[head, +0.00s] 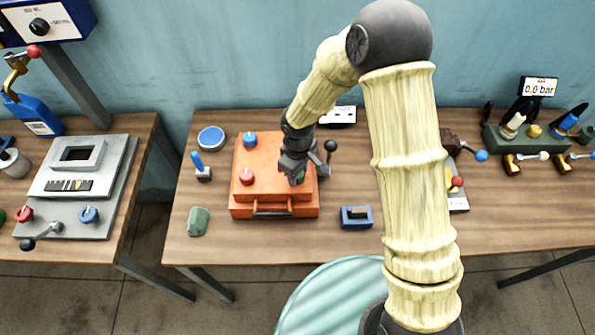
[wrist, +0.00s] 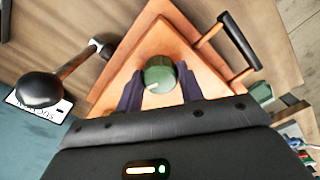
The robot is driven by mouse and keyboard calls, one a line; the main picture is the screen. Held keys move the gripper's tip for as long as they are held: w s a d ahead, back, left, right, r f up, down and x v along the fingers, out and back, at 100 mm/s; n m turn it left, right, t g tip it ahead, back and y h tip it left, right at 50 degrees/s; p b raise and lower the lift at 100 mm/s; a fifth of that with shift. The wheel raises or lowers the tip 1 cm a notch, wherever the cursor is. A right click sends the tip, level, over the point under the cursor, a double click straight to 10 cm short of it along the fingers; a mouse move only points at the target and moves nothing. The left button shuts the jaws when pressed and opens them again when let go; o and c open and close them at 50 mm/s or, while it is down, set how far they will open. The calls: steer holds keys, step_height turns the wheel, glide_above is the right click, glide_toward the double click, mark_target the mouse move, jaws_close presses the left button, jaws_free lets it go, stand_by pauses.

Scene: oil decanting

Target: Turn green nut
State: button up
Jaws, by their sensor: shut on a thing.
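The green nut (wrist: 160,75) is a round green knob with a pale mark, on top of the orange box (wrist: 125,80). My gripper (wrist: 159,90) has its two dark fingers on either side of the nut and is shut on it. In the head view my gripper (head: 297,173) reaches down onto the right part of the orange box (head: 262,160). Only a little of the green nut (head: 299,179) shows there between the fingers. How far the nut is turned is hard to tell.
On the box are a red knob (head: 246,176) and a blue knob (head: 250,139). A black-ball lever (head: 330,147) stands close on my gripper's right; its ball is near in the wrist view (wrist: 40,90). A blue block (head: 356,216) and a green lump (head: 198,221) lie on the table.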

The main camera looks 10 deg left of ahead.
steer(key=n, duration=0.4)
steer(key=shift+n, duration=0.4)
steer(key=o, duration=1)
steer(key=shift+r, duration=0.1)
step_height(320, 180, up, 17)
steer(key=shift+r+b, duration=0.15)
steer(key=shift+b, duration=0.6)
